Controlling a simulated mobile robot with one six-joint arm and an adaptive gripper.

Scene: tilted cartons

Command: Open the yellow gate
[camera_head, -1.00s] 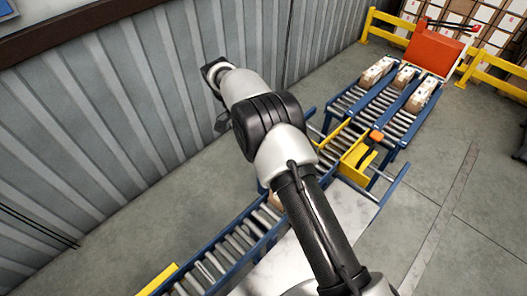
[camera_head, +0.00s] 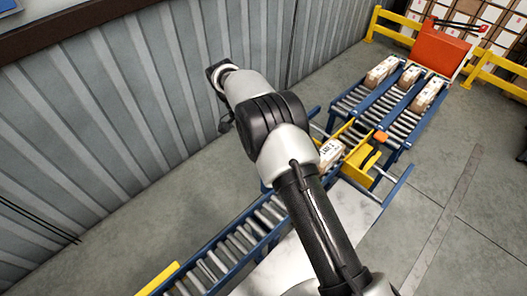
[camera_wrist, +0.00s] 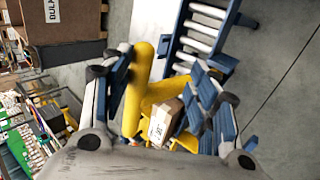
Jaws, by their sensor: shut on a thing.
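The yellow gate (camera_head: 358,160) stands at the roller conveyor in the head view, right of my arm, with an orange block (camera_head: 380,136) near it. In the wrist view a thick yellow bar of the gate (camera_wrist: 143,68) runs between the fingers of my gripper (camera_wrist: 165,85), which is shut on it. The exact contact is hard to see. A labelled carton (camera_head: 331,152) is beside the gate on the rollers; it also shows in the wrist view (camera_wrist: 166,119). My arm hides my gripper in the head view.
A blue-railed roller conveyor (camera_head: 230,240) runs up from the lower left. Several cartons (camera_head: 428,95) lie on the far lanes, before an orange panel (camera_head: 440,48). Yellow guard rails (camera_head: 500,80) flank it. A corrugated wall (camera_head: 110,110) stands left; grey floor is clear at right.

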